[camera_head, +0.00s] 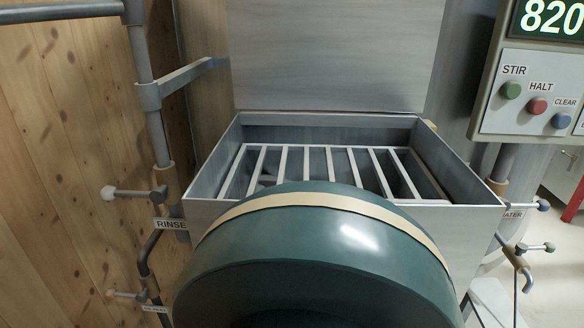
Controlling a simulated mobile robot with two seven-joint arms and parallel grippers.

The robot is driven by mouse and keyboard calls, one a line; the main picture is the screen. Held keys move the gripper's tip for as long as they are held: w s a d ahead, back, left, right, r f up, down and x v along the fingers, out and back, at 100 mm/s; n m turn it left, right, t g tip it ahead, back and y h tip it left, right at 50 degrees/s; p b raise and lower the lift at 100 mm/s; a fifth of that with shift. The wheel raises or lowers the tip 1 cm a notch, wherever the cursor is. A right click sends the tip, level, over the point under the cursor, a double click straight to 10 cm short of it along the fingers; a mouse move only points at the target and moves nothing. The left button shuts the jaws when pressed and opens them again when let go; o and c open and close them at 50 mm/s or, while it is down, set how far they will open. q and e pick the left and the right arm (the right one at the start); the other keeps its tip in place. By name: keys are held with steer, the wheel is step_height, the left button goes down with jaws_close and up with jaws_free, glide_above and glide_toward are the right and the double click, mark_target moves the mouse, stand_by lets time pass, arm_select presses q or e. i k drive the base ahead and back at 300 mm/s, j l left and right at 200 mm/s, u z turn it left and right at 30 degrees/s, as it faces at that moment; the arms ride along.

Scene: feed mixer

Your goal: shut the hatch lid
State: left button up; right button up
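The hatch lid (338,55) is a large flat grey panel. It stands open, roughly upright, along the back edge of the hatch box, and its top runs out of the picture. The grey metal hatch box (465,190) is open at the top. A grate of pale bars (282,165) lies across its opening, with dark gaps between the bars. Neither of my grippers is in view.
A large dark green rounded body with a tan band (330,265) hides part of the box's front. Left are a pipe (158,135) and RINSE valve (135,193); right are a button panel (535,95) and valves (530,206). Nothing visible lies on the grate.

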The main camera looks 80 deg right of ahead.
mark_target(344, 56)
steer(key=z, duration=2.75)
steer(key=k+l+z, duration=0.2)
steer(key=l+z, duration=0.2)
steer(key=i+l, duration=0.05)
